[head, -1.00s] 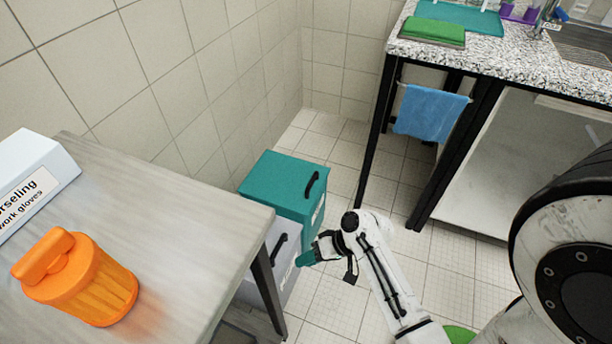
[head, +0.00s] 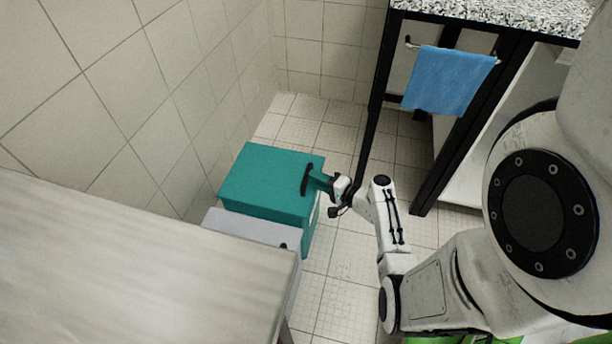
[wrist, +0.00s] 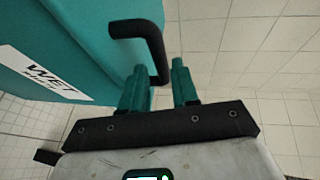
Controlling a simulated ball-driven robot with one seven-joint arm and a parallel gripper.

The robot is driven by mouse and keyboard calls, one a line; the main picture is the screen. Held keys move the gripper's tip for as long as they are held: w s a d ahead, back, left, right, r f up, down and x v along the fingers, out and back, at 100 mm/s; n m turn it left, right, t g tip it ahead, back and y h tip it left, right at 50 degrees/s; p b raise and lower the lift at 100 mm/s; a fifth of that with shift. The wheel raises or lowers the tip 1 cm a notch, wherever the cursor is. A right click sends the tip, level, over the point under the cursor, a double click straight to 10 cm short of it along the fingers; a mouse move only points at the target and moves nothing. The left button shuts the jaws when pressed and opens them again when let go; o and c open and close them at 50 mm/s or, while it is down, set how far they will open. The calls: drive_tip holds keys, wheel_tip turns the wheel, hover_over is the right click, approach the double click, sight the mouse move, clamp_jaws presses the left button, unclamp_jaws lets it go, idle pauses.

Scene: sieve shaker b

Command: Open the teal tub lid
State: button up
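The teal tub (head: 265,180) stands on the floor against the tiled wall, its lid closed flat. A black bar handle (head: 306,180) sits on the lid near its right edge. The tub (wrist: 50,35) fills the upper left of the wrist view, with a white label reading "WET". My gripper (head: 318,183) is at the handle. In the wrist view its two teal fingers (wrist: 160,82) are apart, and the bent end of the handle (wrist: 156,50) shows between them. I cannot tell whether either finger touches it.
A grey-lidded tub (head: 245,228) stands directly in front of the teal one. A table (head: 130,260) covers the lower left. A counter with a hanging blue towel (head: 447,78) and black legs stands to the right. Tiled floor (head: 340,265) is clear below my gripper.

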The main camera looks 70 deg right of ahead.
sight(306, 173)
drive_tip(key=shift+b+x, duration=0.4)
drive_tip(key=shift+x, duration=1.95)
drive_tip(key=shift+a, duration=0.1)
clamp_jaws()
